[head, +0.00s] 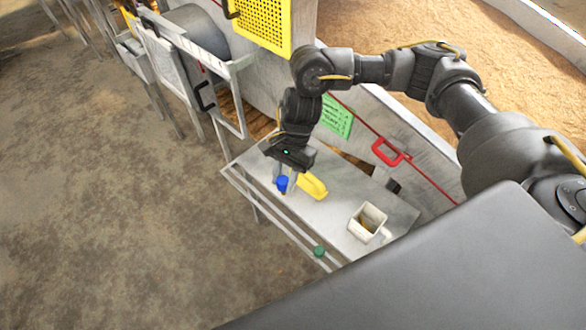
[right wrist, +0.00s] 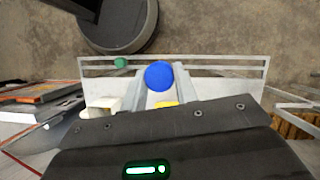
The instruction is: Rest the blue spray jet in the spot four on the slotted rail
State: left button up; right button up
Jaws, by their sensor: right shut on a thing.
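The blue spray jet (head: 282,183) is between the fingers of my right gripper (head: 281,176), over the metal table near its front edge. Its round blue top also shows in the right wrist view (right wrist: 158,75), between the two pale fingers. My right gripper is shut on it. The slotted rail (right wrist: 220,62) runs along the table's long front edge as parallel bars. The blue jet is on the table side of the rail, apart from it in the picture. Individual slots are too small to tell. A green jet (head: 319,251) sits on the rail toward its right end. My left gripper is not in view.
A yellow object (head: 313,187) lies on the table just right of my right gripper. A white open container (head: 367,222) with something brownish inside stands farther right. A red handle (head: 390,152) and a green sign (head: 337,117) are on the wall behind.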

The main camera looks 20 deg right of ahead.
jog(key=w+a+f+m+t, duration=0.1)
jog(key=w+a+f+m, duration=0.1)
jog(key=a+f+m, duration=0.5)
jog(key=w+d+f+t, duration=0.1)
jog(key=d+f, duration=0.1)
jog(key=f, duration=0.3)
jog(key=w+d+f+m+t+p, duration=0.1)
jog(key=d+f, duration=0.1)
jog(key=f, duration=0.4)
jog(key=shift+w+d+y, duration=0.25)
jog(key=shift+d+y, duration=0.15)
jog(key=shift+f, duration=0.25)
